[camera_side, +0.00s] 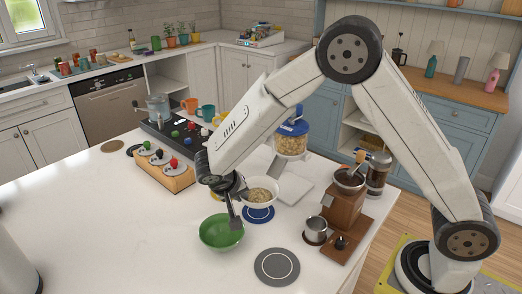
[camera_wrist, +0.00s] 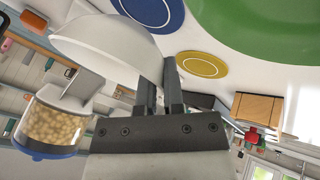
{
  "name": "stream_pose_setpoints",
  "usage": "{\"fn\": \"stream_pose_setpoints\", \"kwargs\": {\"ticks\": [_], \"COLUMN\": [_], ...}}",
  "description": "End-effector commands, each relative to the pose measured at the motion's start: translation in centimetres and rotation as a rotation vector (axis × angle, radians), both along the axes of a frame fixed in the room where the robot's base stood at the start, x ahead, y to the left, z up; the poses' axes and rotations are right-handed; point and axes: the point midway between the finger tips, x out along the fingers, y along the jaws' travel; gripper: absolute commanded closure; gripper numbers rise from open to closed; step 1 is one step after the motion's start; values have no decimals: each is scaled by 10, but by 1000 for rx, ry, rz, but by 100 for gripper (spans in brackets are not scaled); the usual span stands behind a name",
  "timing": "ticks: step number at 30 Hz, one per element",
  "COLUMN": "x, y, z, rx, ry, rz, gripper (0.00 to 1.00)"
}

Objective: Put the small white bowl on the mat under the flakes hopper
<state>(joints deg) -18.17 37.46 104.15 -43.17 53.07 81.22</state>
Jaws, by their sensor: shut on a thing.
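A small white bowl (camera_side: 262,194) with beige bits inside is held at its rim by my gripper (camera_side: 237,208). It also shows large in the wrist view (camera_wrist: 105,38), beside my gripper's fingers (camera_wrist: 169,82). The bowl appears just above or behind a blue round mat (camera_side: 258,215); the gap to it is hard to judge. The blue mat is also at the top of the wrist view (camera_wrist: 152,8). The flakes hopper (camera_side: 291,143), clear with a blue lid, stands behind the bowl, its chute (camera_side: 276,167) near the bowl's far side. The wrist view shows it too (camera_wrist: 50,125).
A green bowl (camera_side: 222,234) sits close at the front left of my gripper. A grey round mat (camera_side: 277,267) lies in front. A wooden grinder (camera_side: 343,207) and metal cup (camera_side: 315,230) stand right. A wooden rack (camera_side: 165,172) is left.

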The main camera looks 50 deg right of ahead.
Motion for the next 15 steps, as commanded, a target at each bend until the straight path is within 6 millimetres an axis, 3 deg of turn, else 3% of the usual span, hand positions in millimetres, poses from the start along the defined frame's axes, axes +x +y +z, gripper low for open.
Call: {"fn": "stream_pose_setpoints", "kwargs": {"ticks": [7,15], "x": [0,0], "y": [0,0], "z": [-27,-31], "rx": [-1,0], "ry": [3,1], "rz": [1,1], "gripper": [100,100]}}
